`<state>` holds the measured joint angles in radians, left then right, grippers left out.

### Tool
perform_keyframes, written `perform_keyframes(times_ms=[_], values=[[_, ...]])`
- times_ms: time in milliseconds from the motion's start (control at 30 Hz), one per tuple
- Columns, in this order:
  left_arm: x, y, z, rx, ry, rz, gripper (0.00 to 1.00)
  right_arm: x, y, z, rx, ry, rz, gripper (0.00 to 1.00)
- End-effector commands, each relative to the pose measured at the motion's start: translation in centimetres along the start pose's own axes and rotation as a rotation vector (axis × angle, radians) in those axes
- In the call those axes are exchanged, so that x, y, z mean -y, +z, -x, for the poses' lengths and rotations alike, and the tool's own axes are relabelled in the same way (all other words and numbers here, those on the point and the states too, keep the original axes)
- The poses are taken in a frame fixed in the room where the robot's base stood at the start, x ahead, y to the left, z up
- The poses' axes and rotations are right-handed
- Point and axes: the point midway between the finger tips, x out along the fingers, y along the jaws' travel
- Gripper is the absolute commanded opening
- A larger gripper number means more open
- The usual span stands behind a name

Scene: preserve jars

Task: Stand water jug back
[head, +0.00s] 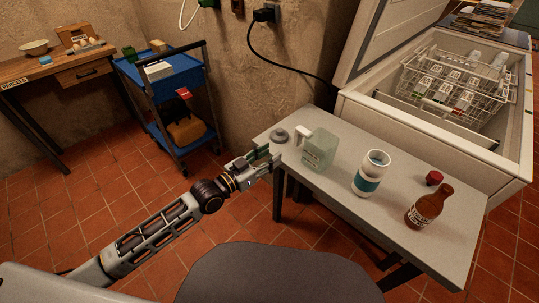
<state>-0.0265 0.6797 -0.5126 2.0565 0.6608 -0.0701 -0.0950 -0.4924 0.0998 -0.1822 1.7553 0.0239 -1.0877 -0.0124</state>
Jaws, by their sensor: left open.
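The water jug (320,150), pale green and see-through with a label and a white part at its upper left, stands upright on the grey table (410,252) near its left end. My left gripper (275,157) is at the table's left edge, to the left of the jug and apart from it. It is open, and I see nothing held between its fingers. My right gripper is not in view.
A round grey item (279,136) is just behind my left gripper. A white jar with a teal band (371,174), a red cap (434,178) and a brown bottle (428,207) stand right of the jug. An open chest freezer (500,158) is behind. A dark seat (275,275) is in front.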

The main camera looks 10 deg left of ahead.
Motion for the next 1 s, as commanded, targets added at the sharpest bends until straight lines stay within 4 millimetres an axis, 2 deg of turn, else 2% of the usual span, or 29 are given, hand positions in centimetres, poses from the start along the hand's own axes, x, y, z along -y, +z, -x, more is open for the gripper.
perform_keyframes(times_ms=[500,667,767,867,1000], values=[[0.0,0.0,0.0,0.001,0.0,0.0,0.42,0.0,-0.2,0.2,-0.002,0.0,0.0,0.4],[0.1,1.2,0.0,0.03,-0.01,0.005,0.42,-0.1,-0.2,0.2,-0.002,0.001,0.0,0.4],[0.3,3.1,0.2,0.08,-0.028,0.011,0.42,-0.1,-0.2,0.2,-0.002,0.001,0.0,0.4],[0.6,6.2,0.6,0.162,-0.057,0.022,0.42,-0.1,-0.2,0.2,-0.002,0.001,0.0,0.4],[1.0,12.1,2.0,0.32,-0.111,0.047,0.42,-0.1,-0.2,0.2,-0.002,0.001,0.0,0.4]])
